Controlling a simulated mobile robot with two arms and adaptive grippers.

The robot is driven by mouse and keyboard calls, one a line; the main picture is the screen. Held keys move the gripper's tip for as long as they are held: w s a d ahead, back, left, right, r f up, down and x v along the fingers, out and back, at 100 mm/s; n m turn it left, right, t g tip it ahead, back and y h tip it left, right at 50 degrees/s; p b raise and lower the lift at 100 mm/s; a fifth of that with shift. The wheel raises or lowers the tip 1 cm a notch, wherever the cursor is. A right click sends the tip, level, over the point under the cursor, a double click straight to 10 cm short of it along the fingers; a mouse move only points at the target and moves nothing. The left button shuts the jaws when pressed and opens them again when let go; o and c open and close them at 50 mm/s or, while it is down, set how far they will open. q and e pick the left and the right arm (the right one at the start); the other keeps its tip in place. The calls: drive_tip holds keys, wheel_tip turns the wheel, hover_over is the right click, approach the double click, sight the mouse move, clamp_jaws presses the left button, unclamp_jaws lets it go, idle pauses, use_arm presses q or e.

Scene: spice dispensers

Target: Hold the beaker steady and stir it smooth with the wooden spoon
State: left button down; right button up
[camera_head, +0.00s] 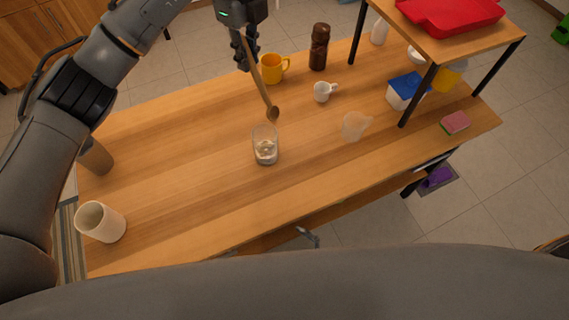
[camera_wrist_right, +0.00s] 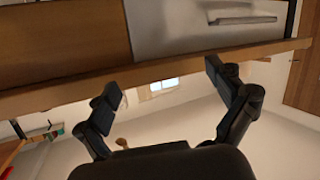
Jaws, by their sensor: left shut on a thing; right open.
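The glass beaker (camera_head: 265,147) stands upright near the middle of the wooden table, with pale contents low inside. My left gripper (camera_head: 246,62) is shut on the wooden spoon (camera_head: 264,93) near the top of its handle. The spoon hangs tilted, bowl down, above and behind the beaker, apart from it. My right gripper (camera_wrist_right: 162,84) shows only in the right wrist view, where its fingers are spread and nothing is between them.
A yellow mug (camera_head: 272,69), a brown bottle (camera_head: 318,47) and a small white cup (camera_head: 323,92) stand behind the beaker. A clear jug (camera_head: 355,126) stands to its right.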

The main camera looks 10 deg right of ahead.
drive_tip(key=w+a+r+y, duration=0.1)
drive_tip(key=a+r+y, duration=0.15)
drive_tip(key=r, duration=0.45)
drive_tip(key=w+h, duration=0.1)
drive_tip(key=w, duration=0.2)
drive_tip(key=w+r+m+t+h, duration=0.1)
drive_tip(key=w, duration=0.1)
drive_tip(key=w+r+m+h, duration=0.1)
drive_tip(key=w, duration=0.2)
drive_tip(key=shift+w+d+r+t+h, duration=0.1)
drive_tip(key=shift+w+d+t+h, duration=0.2)
drive_tip(key=shift+w+t+h, duration=0.1)
drive_tip(key=w+d+r+m+h, duration=0.3)
drive_tip(key=w+r, duration=0.1)
drive_tip(key=w, duration=0.3)
approach(261, 138)
drive_tip(key=shift+m, duration=0.4)
drive_tip(key=x, duration=0.7)
drive_tip(key=shift+f+g+h, duration=0.1)
drive_tip(key=shift+g+h, duration=0.15)
drive_tip(key=shift+g, duration=0.05)
drive_tip(key=c, duration=1.4)
